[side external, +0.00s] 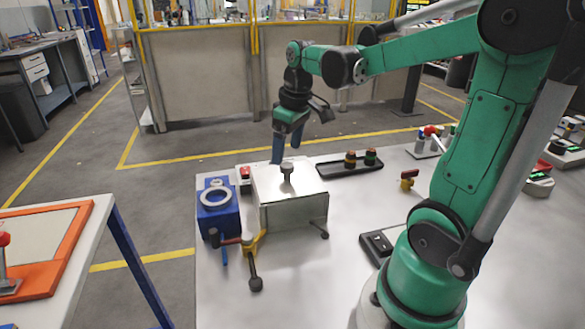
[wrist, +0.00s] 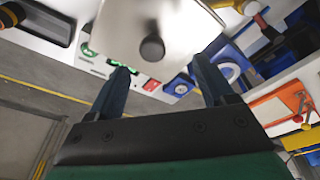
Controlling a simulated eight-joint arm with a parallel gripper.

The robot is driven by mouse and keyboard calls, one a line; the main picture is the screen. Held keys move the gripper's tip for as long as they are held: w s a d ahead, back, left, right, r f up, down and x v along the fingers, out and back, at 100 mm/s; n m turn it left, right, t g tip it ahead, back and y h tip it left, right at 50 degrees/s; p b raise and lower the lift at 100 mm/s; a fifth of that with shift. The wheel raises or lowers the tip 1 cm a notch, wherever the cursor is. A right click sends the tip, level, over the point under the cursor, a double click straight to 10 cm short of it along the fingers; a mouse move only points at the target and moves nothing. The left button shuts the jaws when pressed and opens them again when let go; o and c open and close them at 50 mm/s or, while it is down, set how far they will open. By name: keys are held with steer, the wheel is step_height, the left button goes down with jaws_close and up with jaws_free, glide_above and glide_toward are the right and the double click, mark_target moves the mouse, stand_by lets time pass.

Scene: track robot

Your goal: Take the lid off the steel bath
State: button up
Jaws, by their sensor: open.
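The steel bath (side external: 292,212) is a box on the grey table, with a flat steel lid (side external: 305,182) on top. A dark round knob (side external: 287,172) stands up from the lid's middle. My gripper (side external: 278,150) is behind the lid's far edge and higher than it, with its blue fingers pointing down. In the wrist view the fingers (wrist: 163,80) are wide apart with nothing between them. There the lid (wrist: 175,22) and its knob (wrist: 152,48) lie ahead of the fingertips, apart from them. The inside of the bath is hidden.
A blue block with a white ring (side external: 217,200) stands left of the bath. A black tray (side external: 348,166) with two small jars is behind right. A red button box (side external: 245,175) is near the back edge.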

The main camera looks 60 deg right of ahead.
mark_target(287, 165)
steer(key=shift+d+f, duration=0.15)
steer(key=shift+d, duration=0.25)
steer(key=shift+f, duration=0.25)
steer(key=shift+w+f, duration=0.2)
steer(key=shift+f, duration=1.05)
steer(key=shift+w+f, duration=0.2)
steer(key=shift+f, duration=1.05)
jaws_close()
